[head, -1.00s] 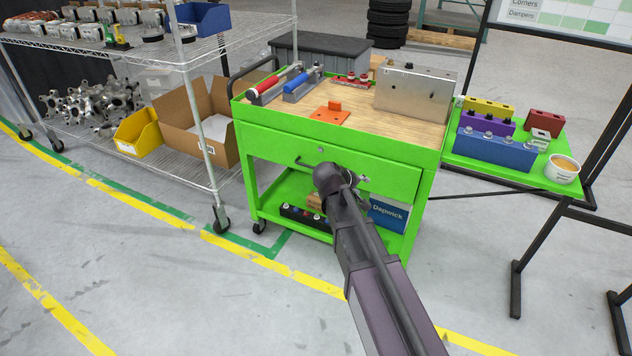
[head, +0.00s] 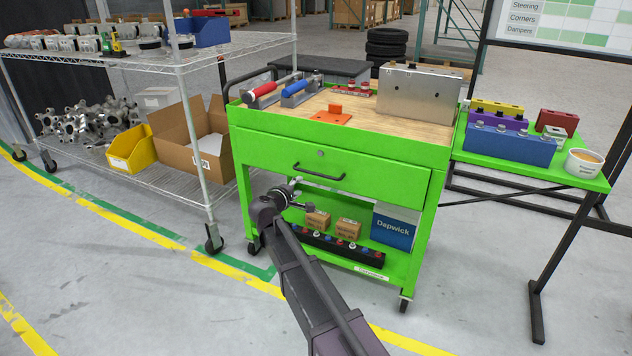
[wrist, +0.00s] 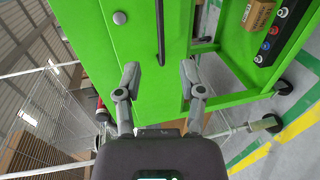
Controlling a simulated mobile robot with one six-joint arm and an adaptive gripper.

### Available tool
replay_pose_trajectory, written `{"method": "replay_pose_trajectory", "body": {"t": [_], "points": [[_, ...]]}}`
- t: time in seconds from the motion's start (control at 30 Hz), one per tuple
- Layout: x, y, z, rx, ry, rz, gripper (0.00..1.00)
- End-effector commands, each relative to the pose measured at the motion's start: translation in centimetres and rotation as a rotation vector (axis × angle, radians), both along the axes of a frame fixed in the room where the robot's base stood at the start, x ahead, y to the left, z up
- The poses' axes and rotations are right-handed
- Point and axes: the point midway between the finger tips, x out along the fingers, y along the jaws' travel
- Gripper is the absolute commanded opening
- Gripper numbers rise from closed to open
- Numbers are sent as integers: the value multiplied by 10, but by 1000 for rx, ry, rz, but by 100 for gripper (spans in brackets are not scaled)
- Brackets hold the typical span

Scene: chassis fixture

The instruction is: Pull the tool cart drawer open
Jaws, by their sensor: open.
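The green tool cart (head: 340,142) stands in the middle of the head view, its drawer (head: 385,178) flush with the frame and looking shut. The drawer's dark bar handle (head: 318,174) is on the front, below a round lock (head: 321,153). My gripper (head: 303,196) is open and empty, just below and left of the handle. In the wrist view, the handle (wrist: 160,30) runs down from the top edge, its lower end lined up between my open fingertips (wrist: 160,74). No contact is visible, and depth to the handle is hard to judge.
A wire shelf (head: 245,45) with a cardboard box (head: 190,150) and yellow bin (head: 132,150) stands left. Tools and a metal box (head: 418,95) sit on the cart top. A green side table (head: 490,158) is at right. The floor in front is clear.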

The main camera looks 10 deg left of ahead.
Motion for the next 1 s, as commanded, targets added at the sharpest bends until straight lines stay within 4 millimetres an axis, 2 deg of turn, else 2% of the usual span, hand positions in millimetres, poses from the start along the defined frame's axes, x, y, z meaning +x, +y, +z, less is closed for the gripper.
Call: {"method": "replay_pose_trajectory", "body": {"t": [0.57, 0.77, 1.0], "points": [[6, 0, -2, -2, 0, 1, 51], [23, -5, -6, -2, 0, 1, 51], [55, -17, -13, -1, -1, 1, 51]]}}
